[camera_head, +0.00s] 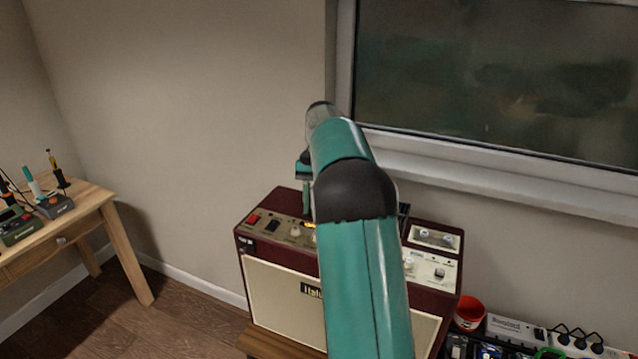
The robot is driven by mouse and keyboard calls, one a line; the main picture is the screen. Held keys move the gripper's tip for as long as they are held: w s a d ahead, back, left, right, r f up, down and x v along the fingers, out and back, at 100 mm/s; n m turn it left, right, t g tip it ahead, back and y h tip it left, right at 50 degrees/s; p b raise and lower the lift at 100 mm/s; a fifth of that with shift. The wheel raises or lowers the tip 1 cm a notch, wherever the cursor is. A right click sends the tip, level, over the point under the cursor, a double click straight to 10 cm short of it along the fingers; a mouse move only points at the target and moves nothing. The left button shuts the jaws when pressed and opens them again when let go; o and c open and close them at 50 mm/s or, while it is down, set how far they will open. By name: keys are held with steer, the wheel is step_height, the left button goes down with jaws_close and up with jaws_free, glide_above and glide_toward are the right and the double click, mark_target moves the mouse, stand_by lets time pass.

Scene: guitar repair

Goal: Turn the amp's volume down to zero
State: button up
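The amp (276,293) is a dark red box with a cream front, standing below the window on a wooden surface. Its top panel (272,232) carries a red switch (253,219) and several pale knobs, among them one at the left (294,231) and one at the right (440,272). I cannot read which knob is the volume. My teal arm crosses the middle of the amp and hides the centre of the panel. My gripper (305,175) shows only in part beyond the arm, above the rear of the panel. Its fingertips and any contact are hidden.
A wooden table (95,197) with soldering tools (54,205) stands at the left. A red cup (469,313) and a power strip (516,329) with black plugs are right of the amp. The window sill (520,178) juts out behind. Floor (180,315) is clear between table and amp.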

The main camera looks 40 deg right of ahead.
steer(key=v, duration=0.6)
steer(key=shift+r, duration=0.1)
stand_by(0.4)
steer(key=s+a+r+n+t+h, duration=0.1)
steer(key=s+a+r+n+t, duration=0.15)
steer(key=s+a, duration=0.45)
steer(key=s+a+r+n+t+h, duration=0.1)
steer(key=s+a+r+n+t, duration=0.2)
steer(key=a, duration=0.8)
steer(key=s+a+f+n+t, duration=0.1)
steer(key=s+a+f, duration=0.3)
steer(key=s, duration=0.3)
steer(key=s+a+f+n+t+h, duration=0.1)
steer(key=s+a+f+n+t, duration=0.1)
steer(key=s+a+f, duration=0.2)
steer(key=s+a, duration=0.2)
steer(key=s, duration=0.2)
steer(key=shift+s+f, duration=0.2)
steer(key=shift+f, duration=0.1)
